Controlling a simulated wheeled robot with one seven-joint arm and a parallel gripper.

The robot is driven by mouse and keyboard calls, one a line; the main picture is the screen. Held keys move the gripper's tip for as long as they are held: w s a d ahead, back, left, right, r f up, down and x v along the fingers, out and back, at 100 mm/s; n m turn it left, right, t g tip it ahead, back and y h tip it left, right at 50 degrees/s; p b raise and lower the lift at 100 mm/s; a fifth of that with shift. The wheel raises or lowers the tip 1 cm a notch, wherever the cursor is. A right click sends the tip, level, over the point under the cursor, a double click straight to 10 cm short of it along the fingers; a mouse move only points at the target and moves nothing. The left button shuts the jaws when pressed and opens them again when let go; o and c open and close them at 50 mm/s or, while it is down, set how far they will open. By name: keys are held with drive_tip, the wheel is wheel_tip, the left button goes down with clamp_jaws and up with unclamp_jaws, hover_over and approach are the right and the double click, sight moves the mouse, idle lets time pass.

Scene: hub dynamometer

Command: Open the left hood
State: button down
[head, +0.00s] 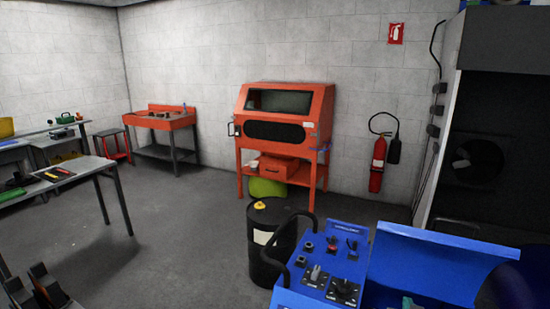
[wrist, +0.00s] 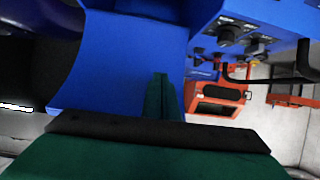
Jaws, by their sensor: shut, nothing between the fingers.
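A blue curved panel (head: 445,262), which looks like the hood, slopes beside the blue control console (head: 325,262) at the lower right of the head view. Its face (wrist: 120,62) fills the upper left of the wrist view. I cannot tell whether it is the left hood, nor how far it is raised. My gripper (wrist: 160,80) shows green fingers pressed together, empty, pointing at the panel's face. I cannot tell whether they touch it. In the head view only a small green bit (head: 410,303) shows in front of the panel's lower part. The panel's hinge and lower edge are hidden.
A black drum (head: 268,262) stands left of the console, whose black handle (head: 296,245) sticks up. An orange cabinet (head: 285,115) and a red extinguisher (head: 378,165) are at the back wall. A large dark machine (head: 490,120) stands right. The floor at left centre is clear.

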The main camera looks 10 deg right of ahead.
drive_tip(key=s+a+f+n, duration=0.1)
drive_tip(key=s+a+f, duration=0.2)
drive_tip(key=a+f, duration=0.95)
drive_tip(key=s+a+f+n+t+y, duration=0.1)
drive_tip(key=s+a+f, duration=0.2)
drive_tip(key=s+a, duration=0.3)
drive_tip(key=s+a+f+n+t+y, duration=0.1)
drive_tip(key=s+a+f, duration=0.25)
drive_tip(key=a, duration=0.45)
drive_tip(key=s+a+r+n+t+y, duration=0.1)
drive_tip(key=s+a+r+y, duration=0.1)
drive_tip(key=s+a, duration=0.6)
drive_tip(key=s+a+r+n+t+y, duration=0.1)
drive_tip(key=s+a+r+n+y, duration=0.1)
drive_tip(key=s+a, duration=0.7)
drive_tip(key=s+r, duration=0.1)
drive_tip(key=s, duration=0.4)
drive_tip(key=shift+s+a+r+y, duration=0.2)
drive_tip(key=shift+s+r+y, duration=0.1)
drive_tip(key=shift+y, duration=0.1)
drive_tip(key=c, duration=2.3)
unclamp_jaws()
drive_tip(key=shift+s+a+r, duration=0.15)
drive_tip(key=shift+s, duration=0.1)
drive_tip(key=o, duration=0.5)
drive_tip(key=shift+s+r+t, duration=0.1)
drive_tip(key=shift+t, duration=0.2)
